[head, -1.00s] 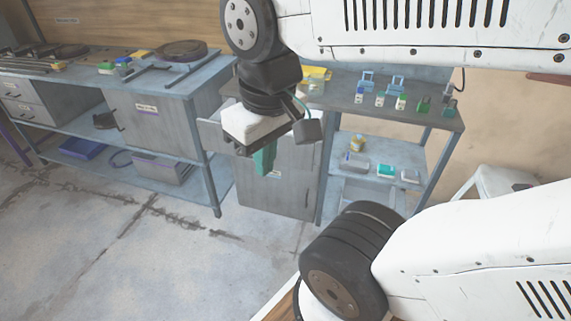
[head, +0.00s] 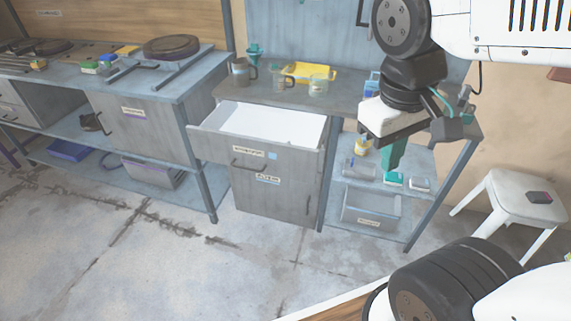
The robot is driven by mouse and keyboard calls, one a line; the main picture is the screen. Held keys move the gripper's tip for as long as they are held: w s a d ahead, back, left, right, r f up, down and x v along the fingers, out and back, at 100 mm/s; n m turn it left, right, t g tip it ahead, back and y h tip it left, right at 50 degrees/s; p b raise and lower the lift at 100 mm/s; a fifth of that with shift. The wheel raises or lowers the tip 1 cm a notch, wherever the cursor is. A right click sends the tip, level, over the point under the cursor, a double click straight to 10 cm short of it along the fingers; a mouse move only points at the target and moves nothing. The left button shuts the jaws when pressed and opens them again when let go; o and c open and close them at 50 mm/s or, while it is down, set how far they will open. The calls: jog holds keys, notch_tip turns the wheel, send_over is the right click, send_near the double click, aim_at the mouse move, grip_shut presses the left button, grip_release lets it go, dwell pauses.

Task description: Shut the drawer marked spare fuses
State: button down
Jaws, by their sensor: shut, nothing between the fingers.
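An open drawer (head: 236,152) sticks out of the top of a grey cabinet (head: 272,195) in the middle of the head view. Its inside is white and looks empty. Its front has a dark handle, a small pale label and a blue square; the label is too small to read. A closed door with another label and a handle is below it. My gripper (head: 392,154) has teal fingers pointing down. It is shut and empty, to the right of the drawer and apart from it, in front of the shelf unit.
The worktop (head: 345,100) above the drawer holds a yellow tray (head: 310,71), mugs and a teal funnel (head: 255,54). Shelves with small boxes stand to the right. A white stool (head: 518,195) is at far right. A left bench (head: 140,80) carries a round dark plate. The floor in front is clear.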

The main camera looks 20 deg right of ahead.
jog(key=w+f+n+h, duration=0.6)
jog(key=w, duration=0.4)
jog(key=w+f+n+h, duration=0.6)
jog(key=w+h, duration=0.1)
jog(key=w, duration=0.4)
jog(key=w+a+f+n+t+h, duration=0.1)
jog(key=w+a+f+n+t, duration=0.3)
jog(key=a+f, duration=0.1)
jog(key=n+t+y, duration=0.5)
jog(key=n+t, duration=0.6)
jog(key=n, duration=0.1)
send_near(273, 162)
jog(key=x, duration=0.7)
jog(key=shift+r, duration=0.15)
jog(key=shift+a, duration=0.1)
